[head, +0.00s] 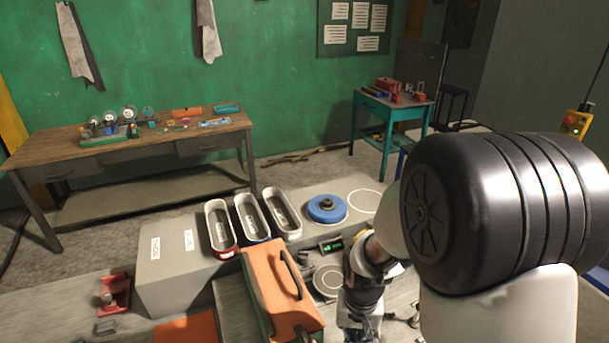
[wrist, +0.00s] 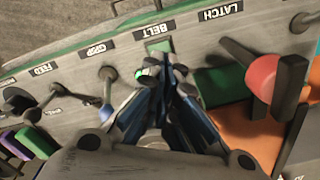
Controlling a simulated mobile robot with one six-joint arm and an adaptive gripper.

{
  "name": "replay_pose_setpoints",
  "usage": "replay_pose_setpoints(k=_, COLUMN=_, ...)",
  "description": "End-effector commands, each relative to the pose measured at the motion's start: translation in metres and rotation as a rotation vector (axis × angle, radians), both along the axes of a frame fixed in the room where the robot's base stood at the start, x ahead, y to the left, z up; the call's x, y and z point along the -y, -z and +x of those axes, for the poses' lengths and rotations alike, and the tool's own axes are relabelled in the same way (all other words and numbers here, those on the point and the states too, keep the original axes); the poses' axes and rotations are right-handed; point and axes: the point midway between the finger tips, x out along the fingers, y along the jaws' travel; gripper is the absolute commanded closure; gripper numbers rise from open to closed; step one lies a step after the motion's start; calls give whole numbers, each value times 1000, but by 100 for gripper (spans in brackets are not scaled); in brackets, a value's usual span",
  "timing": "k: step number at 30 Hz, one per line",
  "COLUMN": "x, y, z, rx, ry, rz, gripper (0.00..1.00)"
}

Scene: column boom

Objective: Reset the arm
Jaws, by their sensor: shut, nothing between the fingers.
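My gripper (wrist: 165,75) shows in the wrist view with its dark blue fingers together and nothing between them. Its tips are over or close to a grey control panel (wrist: 215,62), near the label BELT (wrist: 154,30); I cannot tell whether they touch it. In the head view my arm reaches down over the bench at right of centre, and the gripper's fingertips cannot be made out there.
A red-knobbed lever (wrist: 265,78) stands right of my fingers. An orange-topped housing (head: 272,270) stands beside my arm in the head view. Three narrow trays (head: 208,213) and a blue disc (head: 315,213) sit behind. A wooden workbench (head: 70,150) is along the green wall.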

Motion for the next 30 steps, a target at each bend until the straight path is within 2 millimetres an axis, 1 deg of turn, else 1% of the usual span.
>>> replay_pose_setpoints(k=2, x=0, y=-7, z=0, rx=15, ry=-5, rz=0, gripper=100)
replay_pose_setpoints(k=4, x=0, y=-20, z=-2, rx=42, ry=-15, rz=-1, gripper=100)
replay_pose_setpoints(k=8, x=0, y=-54, z=-15, rx=107, ry=-45, rz=-3, gripper=100)
replay_pose_setpoints(k=9, x=0, y=-65, z=-21, rx=128, ry=-57, rz=-5, gripper=100)
replay_pose_setpoints(k=12, x=0, y=-89, z=-40, rx=181, ry=-84, rz=-9, gripper=100)
replay_pose_setpoints(k=15, x=1, y=-107, z=-62, rx=233, ry=-111, rz=-15, gripper=100)
replay_pose_setpoints(k=19, x=1, y=-123, z=-94, rx=302, ry=-146, rz=-24, gripper=100)
replay_pose_setpoints(k=24, x=1, y=-131, z=-129, rx=368, ry=-182, rz=-36, gripper=100)
replay_pose_setpoints(k=27, x=1, y=-132, z=-142, rx=391, ry=-195, rz=-41, gripper=100)
replay_pose_setpoints(k=30, x=1, y=-133, z=-149, rx=404, ry=-202, rz=-45, gripper=100)
